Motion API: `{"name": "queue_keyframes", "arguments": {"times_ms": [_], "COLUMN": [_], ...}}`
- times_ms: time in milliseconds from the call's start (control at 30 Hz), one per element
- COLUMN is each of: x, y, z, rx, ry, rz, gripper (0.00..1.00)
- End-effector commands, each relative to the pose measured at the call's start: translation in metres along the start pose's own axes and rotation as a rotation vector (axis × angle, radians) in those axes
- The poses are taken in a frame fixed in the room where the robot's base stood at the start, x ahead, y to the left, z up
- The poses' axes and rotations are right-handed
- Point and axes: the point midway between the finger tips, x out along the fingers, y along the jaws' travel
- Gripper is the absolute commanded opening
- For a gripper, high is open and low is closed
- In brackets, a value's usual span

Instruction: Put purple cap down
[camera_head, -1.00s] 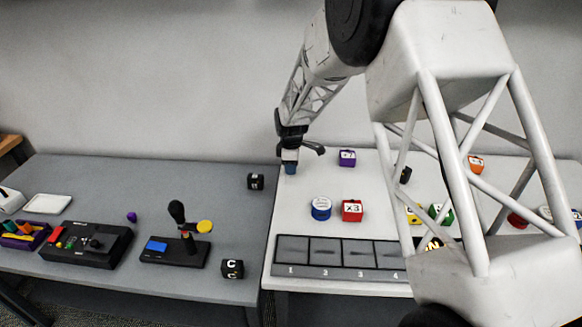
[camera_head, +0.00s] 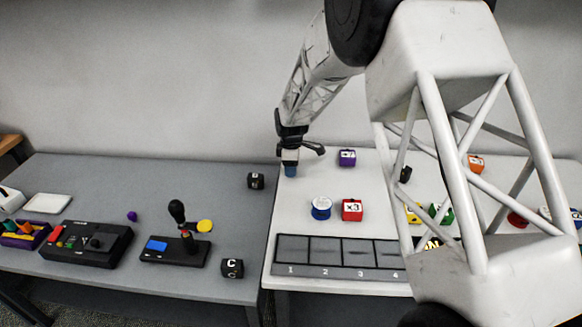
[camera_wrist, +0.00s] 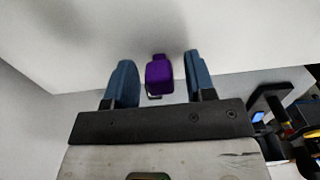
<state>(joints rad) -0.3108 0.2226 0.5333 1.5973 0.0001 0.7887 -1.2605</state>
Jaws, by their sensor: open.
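A purple piece (camera_wrist: 159,76) shows in the wrist view between the two blue fingers of my gripper (camera_wrist: 162,82). Gaps show on both sides of it, and a small dark and white bit shows at its lower edge. I cannot tell whether it rests on the table. In the head view my gripper (camera_head: 290,170) points down over the back left of the white table (camera_head: 283,215), its fingers low near the surface. No purple shows between the fingers there. My gripper is open.
A purple block (camera_head: 347,158) stands right of my gripper. A blue round piece (camera_head: 320,208) and a red block (camera_head: 352,210) are nearer, behind a numbered tray (camera_head: 340,272). A joystick (camera_head: 177,212), a yellow disc (camera_head: 205,226) and a small purple ball (camera_head: 132,217) are on the grey table.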

Motion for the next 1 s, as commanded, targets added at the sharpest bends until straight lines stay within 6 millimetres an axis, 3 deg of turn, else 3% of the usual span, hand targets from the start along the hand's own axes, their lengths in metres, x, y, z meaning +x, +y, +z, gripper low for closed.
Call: {"name": "queue_keyframes", "arguments": {"times_ms": [267, 800, 1000], "x": [-0.018, -0.099, -0.117], "y": [0.001, 0.0, 0.0], "z": [0.0, 0.0, 0.0], "rx": [0.0, 0.0, 0.0], "ry": [0.001, 0.001, 0.0], "rz": [0.002, 0.002, 0.001], "gripper": [0.5, 0.5, 0.5]}}
